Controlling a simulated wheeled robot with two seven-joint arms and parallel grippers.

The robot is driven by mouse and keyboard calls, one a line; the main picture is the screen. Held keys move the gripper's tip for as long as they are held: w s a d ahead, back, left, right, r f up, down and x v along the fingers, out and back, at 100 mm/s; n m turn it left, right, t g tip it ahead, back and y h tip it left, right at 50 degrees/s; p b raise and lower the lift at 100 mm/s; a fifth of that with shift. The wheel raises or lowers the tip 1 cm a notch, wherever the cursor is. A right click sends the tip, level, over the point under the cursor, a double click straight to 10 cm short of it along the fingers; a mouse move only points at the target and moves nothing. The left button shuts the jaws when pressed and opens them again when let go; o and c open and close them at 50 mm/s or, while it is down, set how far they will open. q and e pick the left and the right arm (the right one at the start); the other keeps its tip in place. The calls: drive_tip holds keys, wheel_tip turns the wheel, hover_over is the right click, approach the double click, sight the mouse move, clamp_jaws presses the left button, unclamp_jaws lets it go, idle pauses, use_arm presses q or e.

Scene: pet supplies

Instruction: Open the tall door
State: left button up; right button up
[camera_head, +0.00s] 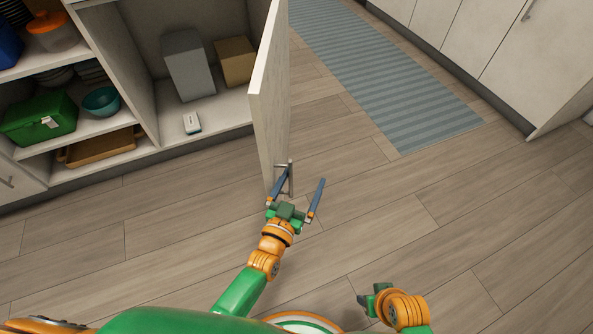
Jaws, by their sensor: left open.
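The tall door (267,98) is a pale panel hinged at the cabinet. It stands swung out from the cabinet, and the compartment behind it is in view. A metal bar handle (290,178) sits near its lower outer end. My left gripper (298,182) is open at this handle, with one blue finger beside the door edge and the other to the right of the handle. I cannot tell if a finger touches the handle. My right gripper (372,298) is low in the view, away from the door, and its fingers do not show clearly.
The open compartment holds a grey box (187,64), a brown box (236,61) and a small white item (192,123). Shelves at left hold a green case (38,120) and a teal bowl (101,101). A blue striped rug (370,65) lies on the clear wooden floor.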

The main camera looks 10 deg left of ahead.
use_arm(q)
drive_tip(key=s, duration=0.1)
drive_tip(key=s+d+f, duration=0.1)
drive_tip(key=s, duration=0.1)
drive_tip(key=shift+d+f+g+p, duration=0.1)
drive_tip(key=shift+f+g+p, duration=0.05)
drive_tip(key=shift+g+p, duration=0.2)
drive_tip(key=shift+s+d+r, duration=0.2)
drive_tip(key=shift+s+r, duration=0.1)
drive_tip(key=shift+s, duration=0.3)
drive_tip(key=shift+s+d+r, duration=0.2)
drive_tip(key=shift+s+r, duration=0.1)
drive_tip(key=shift+s, duration=0.3)
drive_tip(key=shift+c, duration=0.8)
drive_tip(key=shift+s+a+p, duration=0.15)
drive_tip(key=shift+p, duration=0.15)
use_arm(e)
drive_tip(key=shift+v, duration=1)
drive_tip(key=shift+s, duration=0.15)
